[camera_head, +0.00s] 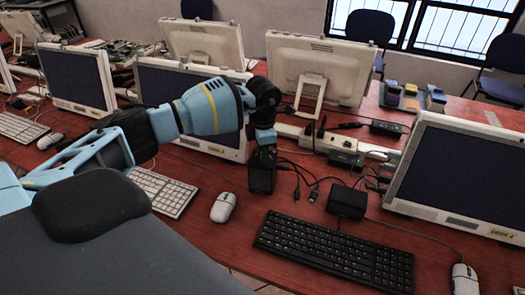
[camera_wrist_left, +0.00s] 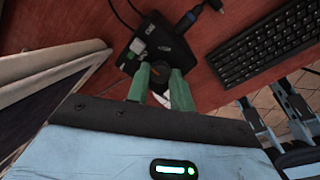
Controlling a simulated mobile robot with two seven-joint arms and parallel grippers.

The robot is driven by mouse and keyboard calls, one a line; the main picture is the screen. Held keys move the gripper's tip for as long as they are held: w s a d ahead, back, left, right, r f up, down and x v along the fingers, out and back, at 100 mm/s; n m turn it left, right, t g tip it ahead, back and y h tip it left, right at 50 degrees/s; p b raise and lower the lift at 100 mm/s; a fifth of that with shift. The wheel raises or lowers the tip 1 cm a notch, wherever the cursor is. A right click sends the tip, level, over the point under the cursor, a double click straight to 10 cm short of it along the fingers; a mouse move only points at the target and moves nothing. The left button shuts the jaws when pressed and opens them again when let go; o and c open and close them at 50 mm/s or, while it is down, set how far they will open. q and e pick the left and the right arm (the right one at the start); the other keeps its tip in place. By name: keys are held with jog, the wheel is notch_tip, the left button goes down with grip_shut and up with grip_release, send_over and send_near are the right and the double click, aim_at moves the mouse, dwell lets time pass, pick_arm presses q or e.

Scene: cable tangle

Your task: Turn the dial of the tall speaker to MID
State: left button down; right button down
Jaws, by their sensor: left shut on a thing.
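The tall speaker (camera_head: 262,178) is a small black box standing on the red desk, below the end of my left arm. In the left wrist view the black box (camera_wrist_left: 145,42) shows small white markings on its face. My left gripper (camera_head: 264,148) is directly above the speaker in the head view. In the left wrist view its green fingers (camera_wrist_left: 161,82) are closed on the dark round dial (camera_wrist_left: 161,71). The fingers partly cover the dial, and I cannot read its setting. My right gripper is not in view.
A black box (camera_head: 347,201) with cables sits right of the speaker. A black keyboard (camera_head: 333,250) lies in front, and a white mouse (camera_head: 223,207) at left. Monitors stand around.

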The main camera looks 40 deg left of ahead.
pick_arm(q)
jog(key=c, duration=1.2)
grip_release()
jog(key=shift+d+r, duration=0.1)
jog(key=shift+r, duration=3.8)
jog(key=shift+s, duration=0.1)
